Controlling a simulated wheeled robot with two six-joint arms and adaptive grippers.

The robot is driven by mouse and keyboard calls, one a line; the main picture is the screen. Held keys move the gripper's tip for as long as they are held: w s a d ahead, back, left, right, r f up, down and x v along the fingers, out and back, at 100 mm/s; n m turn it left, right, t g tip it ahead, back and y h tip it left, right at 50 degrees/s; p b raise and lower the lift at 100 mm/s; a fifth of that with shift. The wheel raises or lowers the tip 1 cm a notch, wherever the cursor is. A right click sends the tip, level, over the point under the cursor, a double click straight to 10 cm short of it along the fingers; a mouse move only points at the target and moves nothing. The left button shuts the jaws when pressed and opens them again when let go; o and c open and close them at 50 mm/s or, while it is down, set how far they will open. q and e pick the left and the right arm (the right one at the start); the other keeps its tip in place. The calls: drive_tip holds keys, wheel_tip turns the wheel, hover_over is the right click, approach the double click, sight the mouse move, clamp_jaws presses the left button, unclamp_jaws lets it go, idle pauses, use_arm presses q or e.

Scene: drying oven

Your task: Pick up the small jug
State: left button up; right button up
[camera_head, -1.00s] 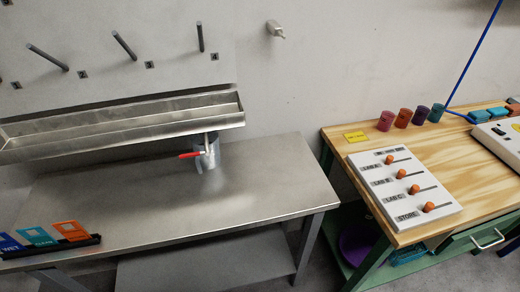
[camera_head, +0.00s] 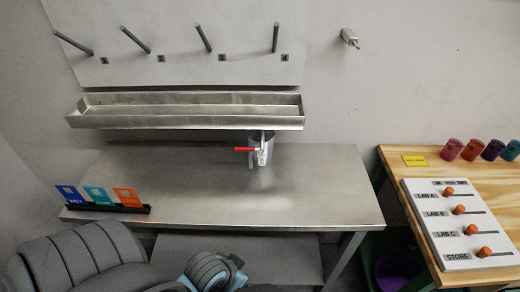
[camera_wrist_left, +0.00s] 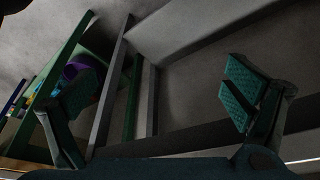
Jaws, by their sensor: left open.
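The small jug (camera_head: 262,155) is a grey, see-through-looking vessel on the steel bench, under the tray's drain tap. The tap's red lever (camera_head: 245,150) crosses in front of its upper part, so its handle cannot be made out. My left gripper (camera_wrist_left: 160,95) is open and empty in the left wrist view, its two green-padded fingers wide apart. It faces table legs and the floor, and the jug is not in that view. In the head view only parts of my arm show at the bottom left, well below the jug. My right gripper is not in view.
The steel bench (camera_head: 215,190) is mostly clear. A long drain tray (camera_head: 180,120) and pegs hang above it. A rack with blue, teal and orange cards (camera_head: 97,196) stands at its left end. A wooden table (camera_head: 400,165) with a white slider panel (camera_head: 455,205) stands right.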

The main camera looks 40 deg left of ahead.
use_arm(q)
drive_tip(key=w+d+r+n+t+h, duration=0.6)
drive_tip(key=w+r+n+t+h, duration=0.15)
drive_tip(key=w+r+n, duration=0.5)
drive_tip(key=w+a+r+n+t+y, duration=0.45)
drive_tip(key=a+n, duration=0.45)
drive_tip(key=n, duration=0.4)
drive_tip(key=n+t+y, duration=0.1)
drive_tip(key=n+y, duration=0.7)
drive_tip(key=n, duration=0.5)
approach(260, 136)
drive_tip(key=w+r, duration=0.2)
drive_tip(key=w, duration=0.1)
drive_tip(key=w+r, duration=0.2)
drive_tip(key=shift+w+d, duration=0.15)
drive_tip(key=shift+w, duration=0.1)
drive_tip(key=shift+s+r, duration=0.1)
drive_tip(key=c, duration=2)
drive_tip(key=shift+r, duration=0.1)
drive_tip(key=shift+c, duration=0.2)
